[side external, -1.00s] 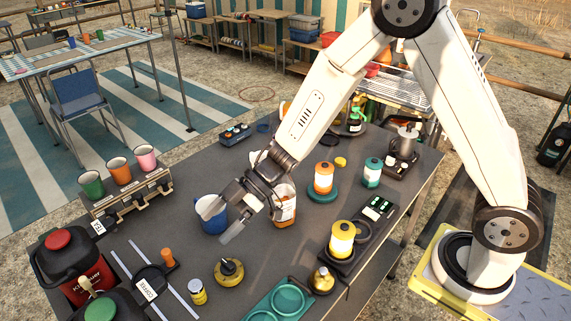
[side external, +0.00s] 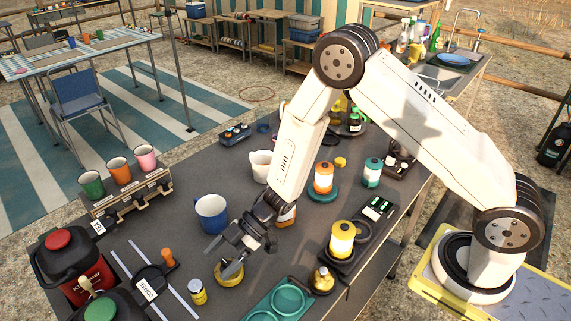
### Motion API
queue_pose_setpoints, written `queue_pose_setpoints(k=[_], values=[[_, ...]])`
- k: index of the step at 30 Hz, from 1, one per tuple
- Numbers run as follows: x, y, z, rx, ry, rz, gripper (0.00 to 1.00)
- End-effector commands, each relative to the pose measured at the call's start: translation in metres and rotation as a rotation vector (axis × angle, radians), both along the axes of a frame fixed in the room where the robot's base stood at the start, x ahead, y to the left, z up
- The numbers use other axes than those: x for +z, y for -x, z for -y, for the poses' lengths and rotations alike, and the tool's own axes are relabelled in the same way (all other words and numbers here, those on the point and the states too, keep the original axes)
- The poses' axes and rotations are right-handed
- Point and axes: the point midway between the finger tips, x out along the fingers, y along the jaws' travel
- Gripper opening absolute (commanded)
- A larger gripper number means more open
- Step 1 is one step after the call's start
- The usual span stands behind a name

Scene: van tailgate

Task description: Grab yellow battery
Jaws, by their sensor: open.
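My gripper (side external: 220,262) is open and empty, pointing down and to the left over the front part of the dark table. One finger overlaps a round yellow object with a dark top (side external: 231,280) and partly hides it; I cannot tell whether they touch. A small upright yellow cylinder with a dark band (side external: 198,292) stands just left of and nearer than the fingers, clear of them. A larger yellow-and-white cylinder (side external: 342,240) stands in a black dock to the right. I cannot tell for sure which of these is the yellow battery.
A blue mug (side external: 211,213) stands behind my gripper. A teal tray (side external: 265,307) and a brass-coloured container (side external: 322,280) are at front right. A small orange cylinder (side external: 168,258), a black coffee holder (side external: 149,284) and red-and-black jug (side external: 72,266) are at left. Orange and teal cylinders stand farther back.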

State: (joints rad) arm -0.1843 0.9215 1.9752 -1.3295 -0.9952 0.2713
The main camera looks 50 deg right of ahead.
Motion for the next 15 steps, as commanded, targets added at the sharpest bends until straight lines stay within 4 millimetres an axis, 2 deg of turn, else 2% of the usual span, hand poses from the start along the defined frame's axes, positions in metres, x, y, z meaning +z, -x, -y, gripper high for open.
queue_pose_setpoints(k=[15], values=[[-0.011,-0.004,-0.019,0.003,0.0,-0.001,0.89]])
